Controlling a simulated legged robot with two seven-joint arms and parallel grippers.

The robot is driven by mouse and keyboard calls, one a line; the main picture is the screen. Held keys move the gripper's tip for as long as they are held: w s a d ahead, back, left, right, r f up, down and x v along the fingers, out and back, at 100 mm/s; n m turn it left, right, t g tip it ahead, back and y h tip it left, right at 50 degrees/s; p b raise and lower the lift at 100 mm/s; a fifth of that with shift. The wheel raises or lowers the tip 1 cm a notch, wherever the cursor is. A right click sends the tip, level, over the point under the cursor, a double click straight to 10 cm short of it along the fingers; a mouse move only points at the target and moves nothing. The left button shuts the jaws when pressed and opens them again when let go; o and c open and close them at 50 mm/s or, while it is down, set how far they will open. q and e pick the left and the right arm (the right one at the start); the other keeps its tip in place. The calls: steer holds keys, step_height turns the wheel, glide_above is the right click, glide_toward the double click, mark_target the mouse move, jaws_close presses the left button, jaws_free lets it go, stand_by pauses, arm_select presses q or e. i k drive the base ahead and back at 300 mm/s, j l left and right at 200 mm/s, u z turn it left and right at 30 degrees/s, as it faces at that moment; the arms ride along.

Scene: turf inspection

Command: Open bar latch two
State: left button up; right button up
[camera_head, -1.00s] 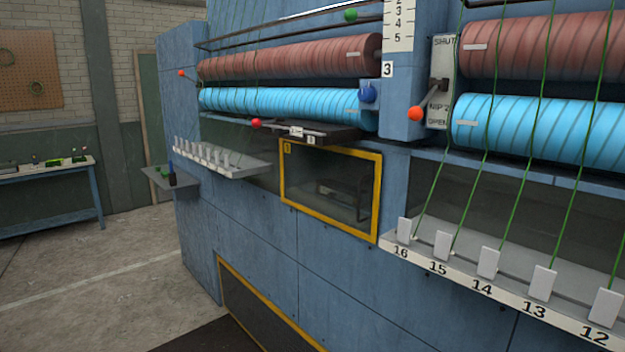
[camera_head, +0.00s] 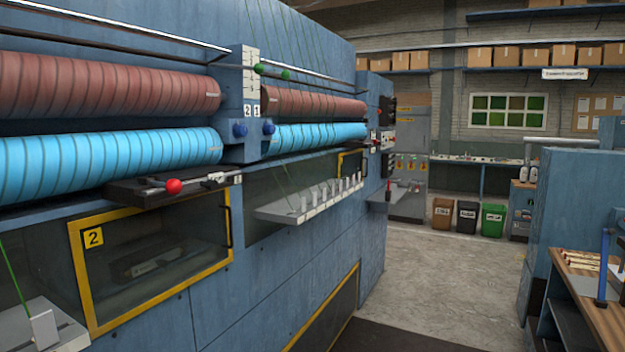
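A yellow-framed window with a number 2 plate (camera_head: 93,237) sits low in the blue machine at the left. Above it, a dark ledge (camera_head: 135,192) carries a bar latch with a red ball knob (camera_head: 173,186) and a small pale tag (camera_head: 216,177) to its right. A black handle (camera_head: 229,227) is on the right side of the yellow frame (camera_head: 150,303). The window looks closed. Whether the latch is engaged cannot be told from here. Neither of my grippers is in view.
Blue rollers (camera_head: 110,160) and brown rollers (camera_head: 105,88) run along the machine. A grey shelf with white tabs (camera_head: 310,203) juts out right of the window. The concrete floor (camera_head: 435,275) is clear up to the bins. A wooden-topped bench (camera_head: 590,300) stands at the right.

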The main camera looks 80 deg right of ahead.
mark_target(173, 186)
steer(key=z, duration=1.75)
